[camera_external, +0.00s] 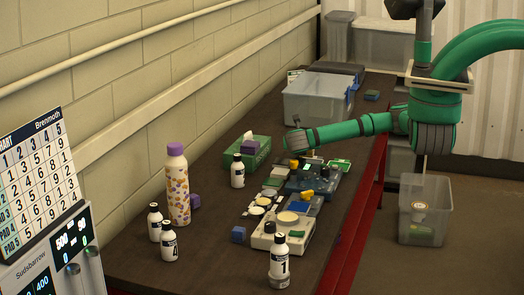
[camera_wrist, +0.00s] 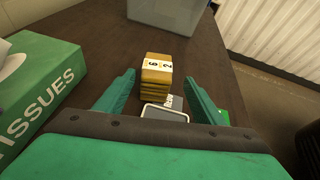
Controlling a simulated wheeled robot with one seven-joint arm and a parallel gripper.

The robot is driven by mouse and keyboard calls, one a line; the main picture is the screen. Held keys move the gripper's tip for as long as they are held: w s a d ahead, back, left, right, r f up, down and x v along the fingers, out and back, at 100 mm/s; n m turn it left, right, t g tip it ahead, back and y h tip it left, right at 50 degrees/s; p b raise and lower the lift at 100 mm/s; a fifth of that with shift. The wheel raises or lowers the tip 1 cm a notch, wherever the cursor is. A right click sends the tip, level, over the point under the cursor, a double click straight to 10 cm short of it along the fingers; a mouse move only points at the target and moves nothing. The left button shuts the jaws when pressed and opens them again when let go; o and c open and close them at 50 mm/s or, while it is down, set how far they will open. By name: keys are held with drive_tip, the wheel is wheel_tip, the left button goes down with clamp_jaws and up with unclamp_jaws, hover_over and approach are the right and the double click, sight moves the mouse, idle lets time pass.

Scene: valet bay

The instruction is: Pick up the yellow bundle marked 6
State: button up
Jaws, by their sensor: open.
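A yellow bundle (camera_wrist: 155,88) shows in the wrist view, a stack of yellow layers with a white label. The label carries two characters that look like a 6 and a 2. My gripper (camera_wrist: 160,77) is open, with one green finger on each side of the bundle and gaps on both sides. I cannot tell how far below the fingertips it lies. In the external view a yellow bundle (camera_external: 294,164) shows just below my gripper (camera_external: 297,150).
A green tissue box (camera_wrist: 40,85) stands close on the left. A clear bin (camera_external: 315,103) stands behind. Bottles, including a tall patterned one (camera_external: 177,190), and trays (camera_external: 283,235) crowd the nearer table.

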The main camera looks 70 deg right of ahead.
drive_tip(key=x, duration=0.9)
drive_tip(key=shift+w+d+f, duration=0.25)
drive_tip(key=shift+d+f, duration=0.05)
drive_tip(key=shift+f, duration=0.05)
drive_tip(key=c, duration=1.2)
